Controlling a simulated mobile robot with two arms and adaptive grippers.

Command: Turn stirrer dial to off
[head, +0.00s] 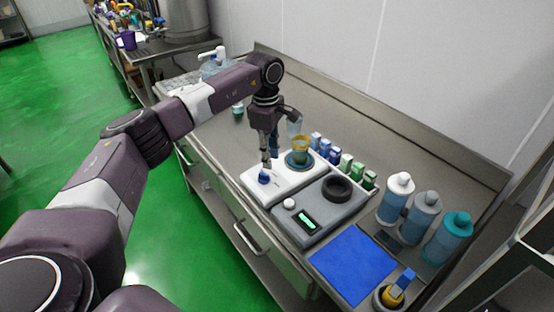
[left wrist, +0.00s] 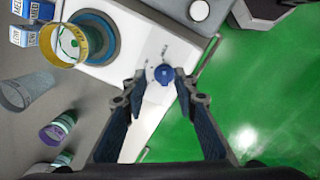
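The white stirrer (head: 287,181) stands on the steel counter with its blue dial (head: 264,177) at the front left corner. A clear cup with a yellow rim (head: 300,146) stands on the stirrer's round blue plate (head: 298,160). My left gripper (head: 269,160) points down just above the dial. In the left wrist view the dial (left wrist: 163,74) shows beyond and between the tips of the open left gripper (left wrist: 157,84), with gaps on both sides. I cannot tell which mark the dial points to. My right gripper is not in view.
A grey device with a green display (head: 307,221) and a dark ring (head: 337,188) stands right of the stirrer. Small blue and green boxes (head: 346,163) stand behind. Several bottles (head: 422,215) and a blue mat (head: 353,263) are further right.

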